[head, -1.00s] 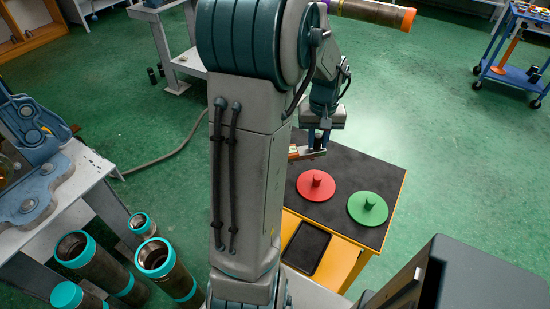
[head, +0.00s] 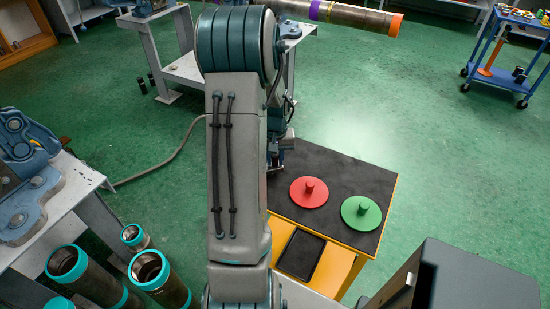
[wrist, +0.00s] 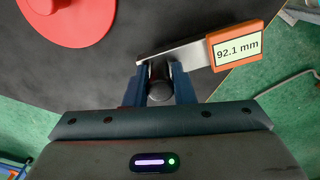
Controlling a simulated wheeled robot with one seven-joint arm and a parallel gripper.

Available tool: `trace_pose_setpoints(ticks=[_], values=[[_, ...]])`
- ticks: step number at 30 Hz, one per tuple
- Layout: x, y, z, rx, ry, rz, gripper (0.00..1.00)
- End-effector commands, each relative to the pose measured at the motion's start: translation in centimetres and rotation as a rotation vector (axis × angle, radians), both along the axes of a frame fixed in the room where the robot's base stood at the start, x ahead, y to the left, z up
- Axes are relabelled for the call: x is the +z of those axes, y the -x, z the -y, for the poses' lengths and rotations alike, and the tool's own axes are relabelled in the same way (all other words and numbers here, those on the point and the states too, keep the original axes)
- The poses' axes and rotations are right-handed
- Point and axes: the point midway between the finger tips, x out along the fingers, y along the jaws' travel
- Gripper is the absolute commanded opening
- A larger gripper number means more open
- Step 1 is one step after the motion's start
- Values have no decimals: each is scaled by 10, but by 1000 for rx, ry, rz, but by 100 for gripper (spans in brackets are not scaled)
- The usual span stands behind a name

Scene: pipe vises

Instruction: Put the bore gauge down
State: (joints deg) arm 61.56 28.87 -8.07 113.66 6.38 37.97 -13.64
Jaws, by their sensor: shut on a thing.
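The bore gauge has an orange display block (wrist: 237,48) reading 92.1 mm, a pale flat bar and a dark round grip. My gripper (wrist: 160,82) is shut on the dark grip between its two blue fingers in the wrist view. The gauge is over the black top of the yellow table (head: 335,168), with its display end reaching past the table edge in that view. I cannot tell whether it touches the top. In the head view my arm hides the gauge and most of my gripper.
A red disc with a knob (head: 309,192) and a green one (head: 361,212) lie on the table's right part. A shallow black tray (head: 301,256) is at its front. Teal-rimmed pipes (head: 158,277) stand at lower left. A dark grey box (head: 475,275) is at lower right.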

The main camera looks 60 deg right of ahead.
Motion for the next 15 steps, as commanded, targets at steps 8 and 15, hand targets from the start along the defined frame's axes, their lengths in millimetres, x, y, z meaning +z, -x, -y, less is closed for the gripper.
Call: trace_pose_setpoints(ticks=[8,15], values=[[-1,0,0,1,3,2,0],[-3,0,0,1,2,1,44]])
